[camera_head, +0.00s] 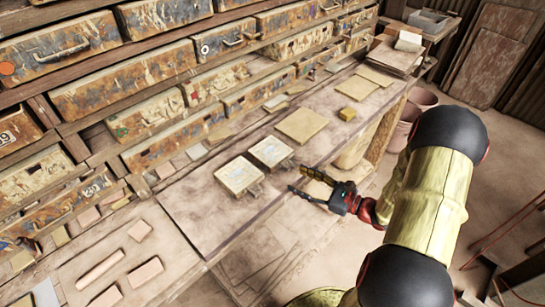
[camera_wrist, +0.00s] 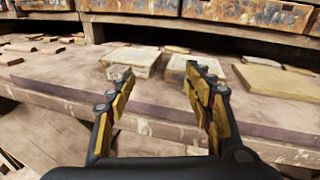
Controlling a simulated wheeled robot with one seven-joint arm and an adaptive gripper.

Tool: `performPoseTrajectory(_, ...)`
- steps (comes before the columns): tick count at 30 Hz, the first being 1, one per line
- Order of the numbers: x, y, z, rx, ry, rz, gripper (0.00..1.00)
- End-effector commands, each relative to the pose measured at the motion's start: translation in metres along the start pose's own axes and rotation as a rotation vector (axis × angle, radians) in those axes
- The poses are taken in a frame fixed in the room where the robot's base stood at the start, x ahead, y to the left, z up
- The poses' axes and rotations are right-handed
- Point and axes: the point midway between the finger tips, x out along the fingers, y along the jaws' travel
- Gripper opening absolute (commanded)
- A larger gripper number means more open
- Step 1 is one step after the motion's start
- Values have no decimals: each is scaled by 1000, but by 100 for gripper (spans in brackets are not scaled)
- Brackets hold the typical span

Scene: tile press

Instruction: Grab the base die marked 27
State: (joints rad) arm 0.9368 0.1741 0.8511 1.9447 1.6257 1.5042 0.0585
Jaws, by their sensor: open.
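Two pale, worn square blocks that look like dies sit side by side on the bench. The nearer-left die (camera_head: 240,175) also shows in the wrist view (camera_wrist: 138,58), with a dark mark on its front. The other die (camera_head: 271,151) stands just right of it and shows in the wrist view (camera_wrist: 176,66), partly behind a finger. Each has a small dark handle-like part at its front. I cannot read a 27 on either. My gripper (camera_head: 298,179) is open and empty at the bench's front edge, apart from both dies; its yellow-padded fingers (camera_wrist: 158,76) point toward them.
The wooden bench (camera_head: 195,205) runs below racks of worn drawers (camera_head: 125,80). A flat yellowish tile (camera_head: 302,125) and a small yellow block (camera_head: 347,114) lie right of the dies. Loose pinkish tiles (camera_head: 145,273) lie at the lower left. Buckets (camera_head: 420,97) stand beyond the bench end.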

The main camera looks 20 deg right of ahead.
Motion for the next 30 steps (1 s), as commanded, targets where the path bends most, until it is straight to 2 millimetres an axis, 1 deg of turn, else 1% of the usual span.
performPoseTrajectory(1,-11,-12,-18,46,-14,-73,52)
performPoseTrajectory(3,-22,-26,-32,85,-29,-149,52)
performPoseTrajectory(6,-30,-37,-42,114,-42,-209,52)
performPoseTrajectory(8,-28,-40,-45,120,-44,-223,52)
performPoseTrajectory(11,-16,-43,-45,119,-45,-223,52)
performPoseTrajectory(18,21,-50,-44,120,-43,-220,52)
performPoseTrajectory(21,30,-53,-43,119,-44,-222,52)
performPoseTrajectory(26,38,-56,-42,118,-44,-223,52)
performPoseTrajectory(30,55,-58,-42,118,-44,-220,52)
